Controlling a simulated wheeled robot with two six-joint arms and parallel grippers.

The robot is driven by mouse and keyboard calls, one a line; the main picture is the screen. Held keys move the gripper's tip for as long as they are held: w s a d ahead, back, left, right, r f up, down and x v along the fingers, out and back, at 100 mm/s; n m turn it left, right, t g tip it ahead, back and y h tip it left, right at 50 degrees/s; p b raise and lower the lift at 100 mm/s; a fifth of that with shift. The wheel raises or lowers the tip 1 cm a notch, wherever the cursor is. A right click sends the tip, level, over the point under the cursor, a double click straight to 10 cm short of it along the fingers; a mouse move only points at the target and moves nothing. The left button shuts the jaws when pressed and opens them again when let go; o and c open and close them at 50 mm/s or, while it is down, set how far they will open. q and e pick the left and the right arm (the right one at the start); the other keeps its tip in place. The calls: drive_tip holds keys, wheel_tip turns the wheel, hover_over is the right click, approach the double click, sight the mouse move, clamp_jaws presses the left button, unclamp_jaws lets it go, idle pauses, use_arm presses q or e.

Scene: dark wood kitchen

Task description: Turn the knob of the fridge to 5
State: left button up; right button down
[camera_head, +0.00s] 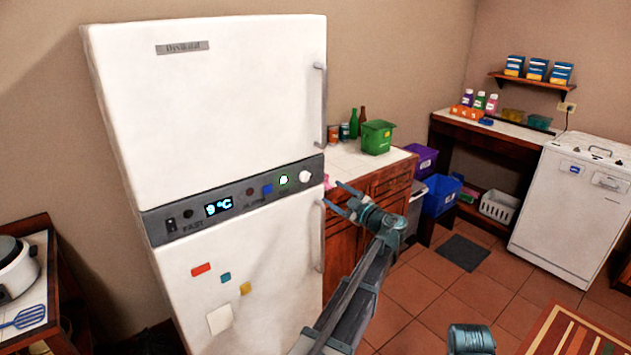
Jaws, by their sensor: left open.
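The white fridge (215,100) stands at centre left, with a dark control panel (240,203) across its front between the upper and lower doors. A round white knob (305,177) sits at the panel's right end. A lit display (218,207) on the panel reads 9 °C. My left gripper (332,194) is open and empty, to the right of the knob and slightly lower in the picture, with its fingers pointing left. A gap shows between it and the knob. I cannot read any mark on the knob. My right gripper is out of view.
Vertical handles (320,105) run along the fridge doors' right edges. A wooden cabinet (345,245) with a green bin (377,137) on top stands behind my left gripper. A white dishwasher (570,210) is at right. Tiled floor (420,290) is open between.

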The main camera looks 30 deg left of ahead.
sight(309, 178)
use_arm(q)
drive_tip(key=x, duration=1.1)
drive_tip(key=shift+a, duration=0.2)
clamp_jaws()
